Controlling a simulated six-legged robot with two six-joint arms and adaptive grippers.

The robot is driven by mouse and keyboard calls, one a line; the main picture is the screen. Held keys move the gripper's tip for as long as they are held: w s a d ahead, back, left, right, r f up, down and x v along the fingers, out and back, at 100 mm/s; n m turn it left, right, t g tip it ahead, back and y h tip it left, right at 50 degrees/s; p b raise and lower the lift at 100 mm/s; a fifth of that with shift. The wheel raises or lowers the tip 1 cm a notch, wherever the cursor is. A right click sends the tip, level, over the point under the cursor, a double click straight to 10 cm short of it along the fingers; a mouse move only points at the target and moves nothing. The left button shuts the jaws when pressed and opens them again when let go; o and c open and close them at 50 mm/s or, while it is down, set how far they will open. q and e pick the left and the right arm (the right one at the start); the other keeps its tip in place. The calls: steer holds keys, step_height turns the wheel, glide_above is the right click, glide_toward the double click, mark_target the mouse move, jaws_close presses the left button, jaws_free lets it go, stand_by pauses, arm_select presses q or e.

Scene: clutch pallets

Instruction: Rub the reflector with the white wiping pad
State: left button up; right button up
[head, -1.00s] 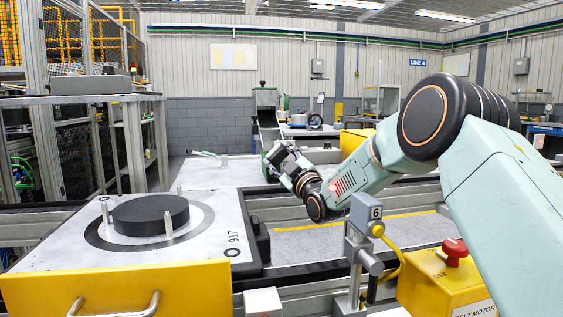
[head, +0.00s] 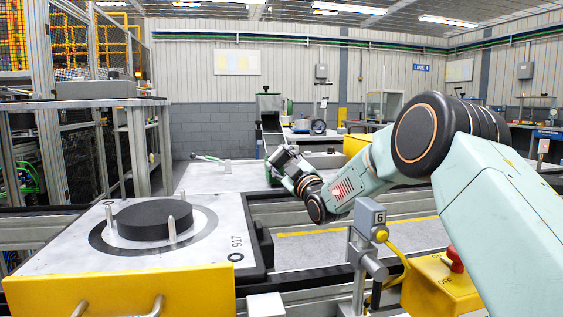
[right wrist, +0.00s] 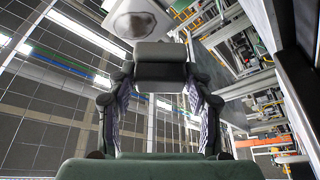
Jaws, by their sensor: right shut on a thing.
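My right gripper (right wrist: 160,85) is shut on a block between its fingertips, taken to be the white wiping pad (right wrist: 160,52). It looks dark grey in shadow here. In the head view my right gripper (head: 282,160) points away, above the far conveyor, small and partly hidden by its own wrist. I cannot pick out the reflector in the head view. My left gripper is not in view.
A pallet (head: 75,253) with a black disc (head: 150,220) and upright pins stands at front left. A sensor post marked 6 (head: 368,215) stands near my right arm. A yellow motor box (head: 430,287) with a red button (head: 455,260) is at lower right.

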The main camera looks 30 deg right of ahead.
steer(key=shift+w+d, duration=0.25)
steer(key=shift+w, duration=0.65)
steer(key=s+d+p, duration=0.1)
steer(key=d+p, duration=0.1)
steer(key=d, duration=0.4)
steer(key=shift+s, duration=0.3)
stand_by(0.6)
